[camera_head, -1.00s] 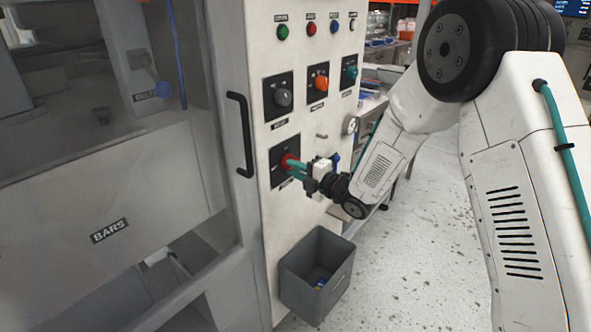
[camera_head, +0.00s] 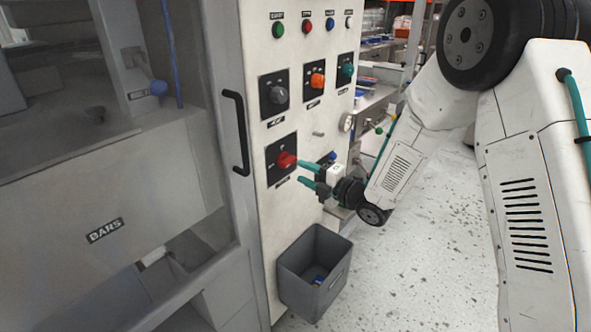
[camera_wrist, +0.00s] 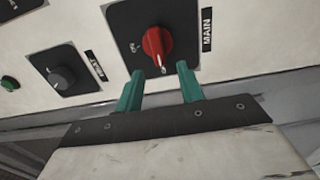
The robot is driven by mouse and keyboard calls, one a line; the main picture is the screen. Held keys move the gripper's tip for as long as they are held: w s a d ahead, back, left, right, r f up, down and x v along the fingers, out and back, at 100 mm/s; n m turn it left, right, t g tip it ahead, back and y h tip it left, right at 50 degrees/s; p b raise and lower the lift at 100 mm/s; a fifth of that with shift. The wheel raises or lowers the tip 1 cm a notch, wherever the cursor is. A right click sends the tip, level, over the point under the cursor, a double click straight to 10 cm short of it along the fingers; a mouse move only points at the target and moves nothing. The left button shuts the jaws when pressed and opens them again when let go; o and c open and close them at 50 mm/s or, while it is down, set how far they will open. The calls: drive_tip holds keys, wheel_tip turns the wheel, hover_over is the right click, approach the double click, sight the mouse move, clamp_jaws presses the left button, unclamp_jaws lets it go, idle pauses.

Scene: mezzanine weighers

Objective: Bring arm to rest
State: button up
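My gripper (camera_head: 303,174) is in front of the control panel in the head view, near the red rotary knob (camera_head: 286,159) on its black plate. In the wrist view my gripper (camera_wrist: 160,80) has its two teal fingers spread apart with nothing between them. The red knob (camera_wrist: 157,47), labelled MAIN, lies just beyond the fingertips, and I see a gap between it and them. My arm reaches in from the right of the head view, bent at the elbow.
A grey bin (camera_head: 314,272) hangs low on the panel under my gripper. A black door handle (camera_head: 238,133) is to the left. Speckled floor (camera_head: 425,240) is open at right.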

drive_tip(key=v, duration=0.2)
drive_tip(key=shift+s+d, duration=0.25)
